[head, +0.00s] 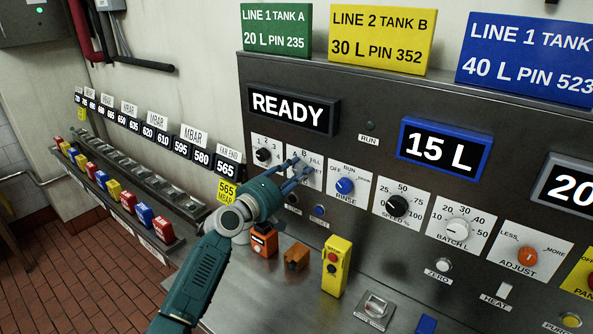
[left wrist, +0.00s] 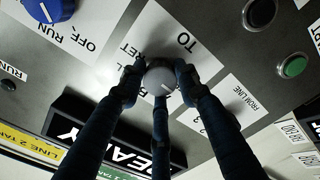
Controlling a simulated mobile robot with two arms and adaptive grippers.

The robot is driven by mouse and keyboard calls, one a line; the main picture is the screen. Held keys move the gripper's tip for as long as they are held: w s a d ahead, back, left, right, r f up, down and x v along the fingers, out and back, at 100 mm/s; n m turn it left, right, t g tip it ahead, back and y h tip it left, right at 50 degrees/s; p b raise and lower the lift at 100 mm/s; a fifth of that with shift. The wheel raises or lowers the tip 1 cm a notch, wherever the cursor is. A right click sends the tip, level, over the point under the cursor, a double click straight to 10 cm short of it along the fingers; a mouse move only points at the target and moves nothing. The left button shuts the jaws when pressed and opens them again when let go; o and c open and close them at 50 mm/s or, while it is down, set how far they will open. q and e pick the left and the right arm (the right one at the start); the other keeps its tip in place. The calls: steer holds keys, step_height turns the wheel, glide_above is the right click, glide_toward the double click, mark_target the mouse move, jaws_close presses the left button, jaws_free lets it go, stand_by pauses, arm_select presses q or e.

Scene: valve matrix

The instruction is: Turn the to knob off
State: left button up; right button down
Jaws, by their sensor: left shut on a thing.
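The TO knob (left wrist: 160,78) is round and light grey, on a white label plate (left wrist: 195,30) marked TO in the left wrist view. My left gripper (left wrist: 162,85) has its dark blue fingers closed around this knob, one on each side and one from below in the picture. In the head view my teal left gripper (head: 292,176) reaches the panel from lower left, at the plate left of the blue RINSE knob (head: 345,186). The fingers mostly hide the TO knob there. My right gripper is not in view.
The black FROM LINE knob (head: 263,155) sits close on the left. The black SPEED knob (head: 397,206) and white BATCH knob (head: 457,229) are to the right. A yellow button box (head: 335,266) and an orange box (head: 264,243) stand on the ledge below my gripper.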

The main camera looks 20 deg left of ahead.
arm_select(q)
steer(key=shift+s+d+f+n, duration=0.1)
steer(key=shift+d+f+n, duration=0.15)
steer(key=shift+f+n, duration=0.3)
steer(key=shift+n, duration=0.25)
steer(key=o, duration=1.1)
steer(key=shift+s+d+r, duration=0.1)
steer(key=shift+o, duration=0.2)
steer(key=shift+r, duration=0.2)
steer(key=v, duration=1.2)
